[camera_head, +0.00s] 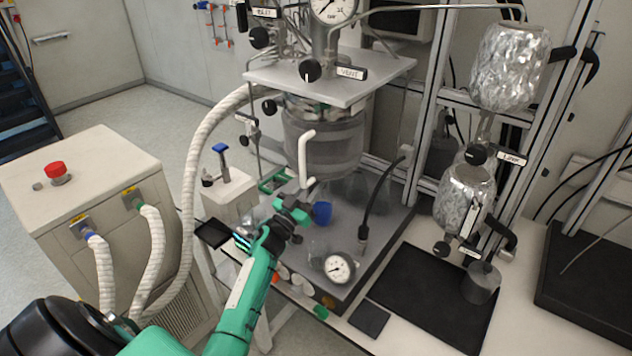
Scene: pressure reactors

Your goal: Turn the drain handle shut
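A white bent lever handle (304,155) stands upright in front of the lower part of the glass reactor vessel (338,145). I see no readable drain label, so I cannot tell for certain that it is the drain handle. My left gripper (291,206) is green and reaches up from the lower left, just below the lever's lower end. Whether it touches the lever is unclear. Its fingertips are small and partly hidden, so I cannot tell if they are open or shut. My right gripper is not in view.
A blue cup (322,213) is close to the right of my gripper. A round gauge (339,268) and a black hose (379,200) are farther right. A white cabinet (85,170) with pale hoses (188,175) stands left. A black mat (425,292) has free room.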

